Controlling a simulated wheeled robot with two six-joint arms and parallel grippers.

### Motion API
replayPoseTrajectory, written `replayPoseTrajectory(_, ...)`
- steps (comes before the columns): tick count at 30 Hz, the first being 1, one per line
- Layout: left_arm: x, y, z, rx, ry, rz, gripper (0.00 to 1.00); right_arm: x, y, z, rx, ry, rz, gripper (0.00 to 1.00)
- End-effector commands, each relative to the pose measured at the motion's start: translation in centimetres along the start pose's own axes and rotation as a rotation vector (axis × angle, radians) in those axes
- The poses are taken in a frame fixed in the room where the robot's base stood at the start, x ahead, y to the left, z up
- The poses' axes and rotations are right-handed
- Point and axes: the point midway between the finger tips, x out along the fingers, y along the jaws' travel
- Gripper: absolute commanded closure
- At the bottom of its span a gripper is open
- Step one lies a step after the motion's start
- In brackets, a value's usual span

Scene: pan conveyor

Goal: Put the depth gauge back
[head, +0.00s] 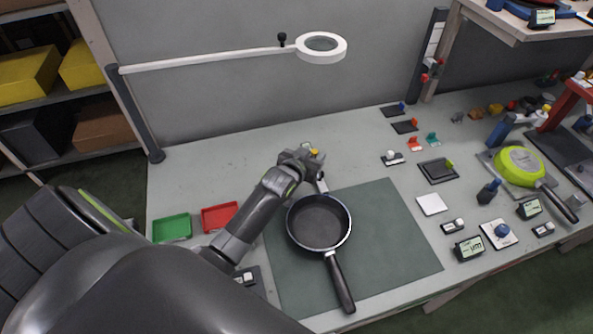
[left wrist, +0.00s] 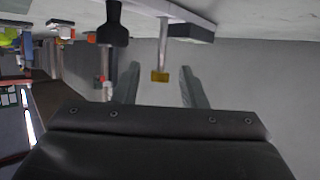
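In the left wrist view a slim silver stem with a yellow end (left wrist: 160,75), seemingly the depth gauge, hangs from a pale bar at the top of the picture. My left gripper (left wrist: 159,72) is open, its two fingers apart on either side of the yellow end with clear gaps. In the head view the left gripper (head: 312,160) is just behind the pan, with a yellow bit (head: 314,152) at its tip and a silver piece (head: 321,183) below it; the gripper hides the rest. My right gripper is not in view.
A black frying pan (head: 319,222) lies on the green mat (head: 390,240), handle toward the front. Red (head: 219,215) and green (head: 172,228) trays stand left. A ring lamp (head: 321,47) reaches over the back. Small tools, displays and a green pan (head: 520,164) crowd the right.

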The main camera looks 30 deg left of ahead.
Motion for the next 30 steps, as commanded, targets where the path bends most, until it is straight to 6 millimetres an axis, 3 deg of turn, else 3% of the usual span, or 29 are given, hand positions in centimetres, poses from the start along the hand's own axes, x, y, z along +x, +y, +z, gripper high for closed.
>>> replayPoseTrajectory(1,-1.4,0.0,0.0,-0.002,-0.004,-0.001,0.62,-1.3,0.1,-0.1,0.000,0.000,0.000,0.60)
replayPoseTrajectory(6,-4.6,0.0,1.3,-0.002,-0.004,-0.001,0.62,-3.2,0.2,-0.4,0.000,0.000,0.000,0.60)
replayPoseTrajectory(15,-8.7,0.0,3.3,0.000,-0.001,0.000,0.62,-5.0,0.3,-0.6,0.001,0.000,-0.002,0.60)
replayPoseTrajectory(30,-9.5,0.0,3.8,0.000,0.001,0.000,0.62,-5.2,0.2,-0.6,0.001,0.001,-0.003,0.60)
